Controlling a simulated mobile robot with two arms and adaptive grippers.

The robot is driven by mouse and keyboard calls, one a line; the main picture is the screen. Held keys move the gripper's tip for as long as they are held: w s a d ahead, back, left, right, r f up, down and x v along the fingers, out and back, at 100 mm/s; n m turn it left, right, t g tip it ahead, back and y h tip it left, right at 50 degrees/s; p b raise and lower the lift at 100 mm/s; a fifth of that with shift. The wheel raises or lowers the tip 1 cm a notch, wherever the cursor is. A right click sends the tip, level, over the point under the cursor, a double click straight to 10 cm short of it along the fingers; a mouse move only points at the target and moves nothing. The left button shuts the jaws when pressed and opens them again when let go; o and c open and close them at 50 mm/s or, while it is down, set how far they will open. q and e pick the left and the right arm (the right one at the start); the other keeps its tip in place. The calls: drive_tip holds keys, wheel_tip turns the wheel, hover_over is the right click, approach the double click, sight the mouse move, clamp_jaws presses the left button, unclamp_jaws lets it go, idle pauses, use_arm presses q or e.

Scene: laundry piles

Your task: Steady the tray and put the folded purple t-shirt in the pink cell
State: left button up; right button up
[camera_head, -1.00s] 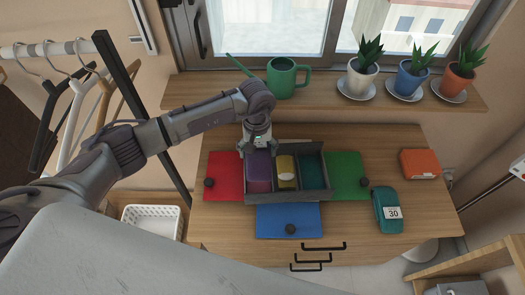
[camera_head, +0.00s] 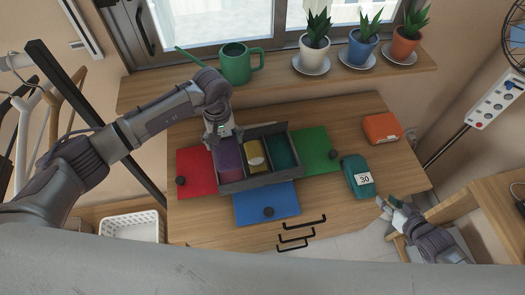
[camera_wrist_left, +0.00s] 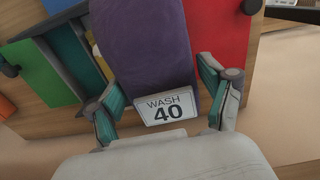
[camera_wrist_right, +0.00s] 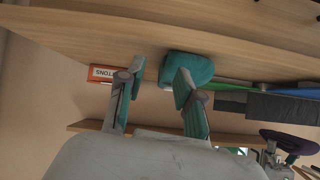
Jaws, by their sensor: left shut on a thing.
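The folded purple t-shirt (camera_head: 229,156), with a "WASH 40" label (camera_wrist_left: 167,109), is at the left cell of the dark grey tray (camera_head: 262,179). My left gripper (camera_head: 221,135) is at its far end, its fingers (camera_wrist_left: 165,105) on either side of the label end, shut on it. I cannot tell whether the shirt rests in the cell or is held just above it. A yellow folded item (camera_head: 254,154) is in the middle cell; the right cell (camera_head: 283,152) shows teal. No pink cell is visible. My right gripper (camera_head: 390,204) is open and empty at the table's right front.
Red (camera_head: 195,173), blue (camera_head: 266,202) and green (camera_head: 316,151) panels with dark knobs lie around the tray. A teal folded item labelled 30 (camera_head: 357,177) and an orange box (camera_head: 382,128) lie to the right. A green watering can (camera_head: 235,64) and potted plants stand on the sill.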

drive_tip(key=w+a+r+n+g, duration=0.2)
drive_tip(key=w+r, duration=1.1)
drive_tip(key=w, duration=0.1)
drive_tip(key=w+a+r+n+g+y, duration=0.3)
drive_tip(key=a+r+n, duration=0.35)
drive_tip(key=r, duration=0.25)
use_arm(q)
drive_tip(key=shift+d, duration=0.1)
use_arm(e)
drive_tip(key=s+a+f+n+g+h, duration=0.2)
drive_tip(key=s+a+n, duration=0.2)
drive_tip(key=a, duration=0.6)
drive_tip(key=s+a+f+n+g+h, duration=0.15)
drive_tip(key=s+a+n, duration=0.3)
drive_tip(key=a, duration=0.55)
drive_tip(key=s+a+f+n+g+h, duration=0.2)
drive_tip(key=s+a+n, duration=0.15)
drive_tip(key=a, duration=0.75)
drive_tip(key=shift+h, duration=0.25)
drive_tip(key=f, duration=0.7)
drive_tip(key=s+f, duration=0.1)
drive_tip(key=f, duration=0.3)
drive_tip(key=shift+d+f, duration=0.15)
drive_tip(key=shift+f, duration=0.05)
clamp_jaws()
